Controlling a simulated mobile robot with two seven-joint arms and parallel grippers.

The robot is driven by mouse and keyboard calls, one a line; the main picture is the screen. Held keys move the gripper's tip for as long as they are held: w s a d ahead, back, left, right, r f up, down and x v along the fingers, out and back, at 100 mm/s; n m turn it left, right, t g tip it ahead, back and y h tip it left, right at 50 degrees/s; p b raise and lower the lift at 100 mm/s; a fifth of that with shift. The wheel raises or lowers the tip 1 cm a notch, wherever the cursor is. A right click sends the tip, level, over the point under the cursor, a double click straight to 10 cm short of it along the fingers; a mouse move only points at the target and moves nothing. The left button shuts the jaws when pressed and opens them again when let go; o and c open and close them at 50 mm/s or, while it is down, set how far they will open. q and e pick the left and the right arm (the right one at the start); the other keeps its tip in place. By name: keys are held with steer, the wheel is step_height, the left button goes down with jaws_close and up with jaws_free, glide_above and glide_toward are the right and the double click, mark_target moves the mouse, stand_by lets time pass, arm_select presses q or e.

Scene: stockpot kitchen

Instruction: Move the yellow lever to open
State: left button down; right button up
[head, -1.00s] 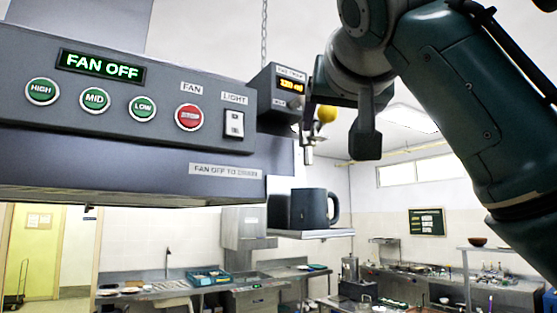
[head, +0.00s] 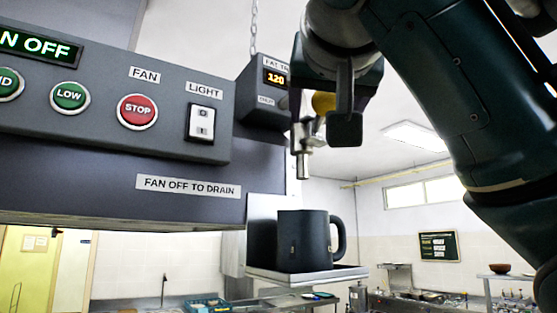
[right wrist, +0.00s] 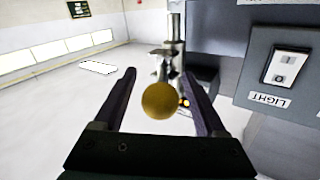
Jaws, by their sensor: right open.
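The yellow lever's round knob (head: 323,103) shows in the head view beside the grease-trap display box, partly hidden behind my right gripper. Its metal valve and downward spout (head: 303,150) hang below the box's right side. In the right wrist view the yellow knob (right wrist: 160,100) sits between the two dark fingers. My right gripper (right wrist: 159,76) is open, with one finger on each side of the knob. I cannot tell whether either finger touches it. In the head view the right gripper (head: 322,122) comes in from the upper right. My left gripper is out of view.
A dark mug (head: 303,240) stands on a small shelf (head: 305,275) under the spout. The hood panel (head: 170,120) at left carries buttons, a light switch and a "FAN OFF TO DRAIN" label; its display (head: 40,46) reads fan off. Free air lies right of the mug.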

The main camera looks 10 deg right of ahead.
steer(key=shift+w, duration=0.1)
jaws_close()
stand_by(0.7)
stand_by(0.8)
